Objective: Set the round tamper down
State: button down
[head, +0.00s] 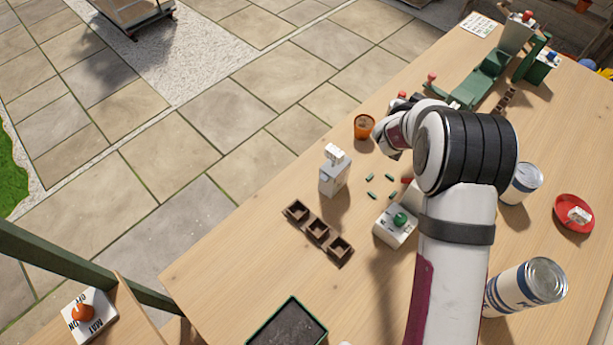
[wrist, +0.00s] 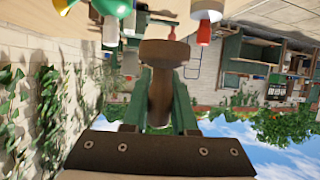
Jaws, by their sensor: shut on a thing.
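The round tamper (wrist: 165,53) is a brown wooden piece with a broad round end and a narrower stem. In the wrist view its stem sits between the two green fingers of my gripper (wrist: 160,108), which is shut on it. The round end points away from the wrist, and nothing is seen touching it. In the head view my white arm hides most of the gripper, and I cannot make out the tamper there. The wooden table (head: 240,255) lies under the arm; the tamper's height above it cannot be told.
Brown cells (head: 318,231), a soil tray (head: 270,335), cans (head: 520,287) and a red saucer (head: 566,225) stand around. The left table edge has free room.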

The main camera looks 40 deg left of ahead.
jog(key=r+n+y, duration=0.1)
jog(key=r, duration=0.1)
jog(key=s+a+r+n+y, duration=0.1)
jog(key=r, duration=0.1)
jog(key=s+r+n+y, duration=0.1)
jog(key=r, duration=0.1)
jog(key=shift+s+a+r+g, duration=0.2)
jog(key=shift+a+r+g, duration=0.05)
jog(key=shift+g, duration=0.15)
jog(key=s+a+f+n+g+y, duration=0.1)
jog(key=s+a+n+g+y, duration=0.2)
jog(key=s, duration=0.5)
jog(key=s+n+g+y, duration=0.2)
jog(key=s+n+g, duration=0.25)
jog(key=s, duration=0.35)
jog(key=s+a+f+n+g+y, duration=0.1)
jog(key=s+a+n+g+y, duration=0.2)
jog(key=s, duration=0.6)
jog(key=n+g, duration=0.4)
jog(key=n, duration=0.1)
send_over(250, 226)
notch_tip(250, 226, down, 12)
jog(key=shift+f, duration=0.25)
jog(key=shift+m, duration=0.25)
notch_tip(250, 226, down, 4)
jog(key=shift+f, duration=0.1)
jog(key=shift+f, duration=0.1)
